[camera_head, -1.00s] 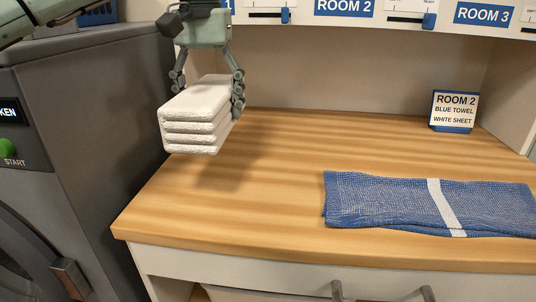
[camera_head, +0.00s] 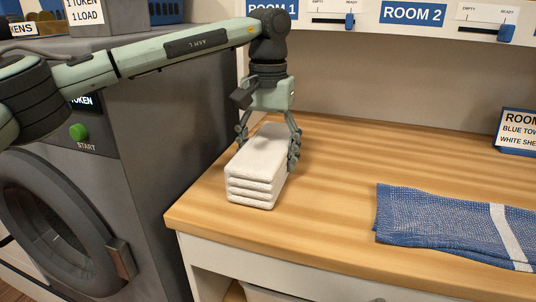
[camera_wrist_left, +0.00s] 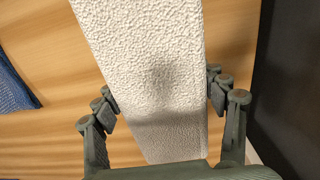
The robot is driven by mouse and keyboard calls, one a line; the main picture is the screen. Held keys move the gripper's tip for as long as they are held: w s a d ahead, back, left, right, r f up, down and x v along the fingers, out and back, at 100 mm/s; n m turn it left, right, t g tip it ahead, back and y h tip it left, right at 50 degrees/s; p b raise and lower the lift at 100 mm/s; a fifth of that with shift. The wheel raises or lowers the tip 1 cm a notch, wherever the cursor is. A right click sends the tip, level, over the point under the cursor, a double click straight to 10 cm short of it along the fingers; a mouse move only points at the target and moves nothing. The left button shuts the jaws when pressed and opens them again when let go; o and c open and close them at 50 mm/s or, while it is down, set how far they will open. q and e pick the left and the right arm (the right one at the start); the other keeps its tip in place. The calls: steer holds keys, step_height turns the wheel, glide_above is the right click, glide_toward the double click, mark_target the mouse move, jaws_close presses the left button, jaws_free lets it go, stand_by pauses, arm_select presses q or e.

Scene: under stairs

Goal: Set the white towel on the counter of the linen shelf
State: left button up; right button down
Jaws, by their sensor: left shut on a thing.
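The white towel (camera_head: 256,178) is a folded stack at the left end of the wooden counter (camera_head: 330,200) of the linen shelf. It is level and at or very close to the counter surface; I cannot tell for certain whether it touches. My left gripper (camera_head: 268,148) points down from above and is shut on the towel, one finger on each side. In the left wrist view, the towel (camera_wrist_left: 150,60) runs between the two fingers of my left gripper (camera_wrist_left: 165,98), with wood grain behind it. My right gripper is in neither view.
A blue towel with a white stripe (camera_head: 440,225) lies on the counter to the right. A room sign (camera_head: 518,132) stands at the back right. A grey washing machine (camera_head: 130,150) stands left of the counter. The counter between the towels is clear.

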mark_target(268, 142)
arm_select(q)
steer(key=shift+f, duration=0.15)
steer(key=o, duration=1.4)
steer(key=shift+o, duration=0.2)
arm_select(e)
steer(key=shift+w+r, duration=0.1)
arm_select(q)
step_height(268, 142, up, 11)
steer(key=shift+r, duration=0.7)
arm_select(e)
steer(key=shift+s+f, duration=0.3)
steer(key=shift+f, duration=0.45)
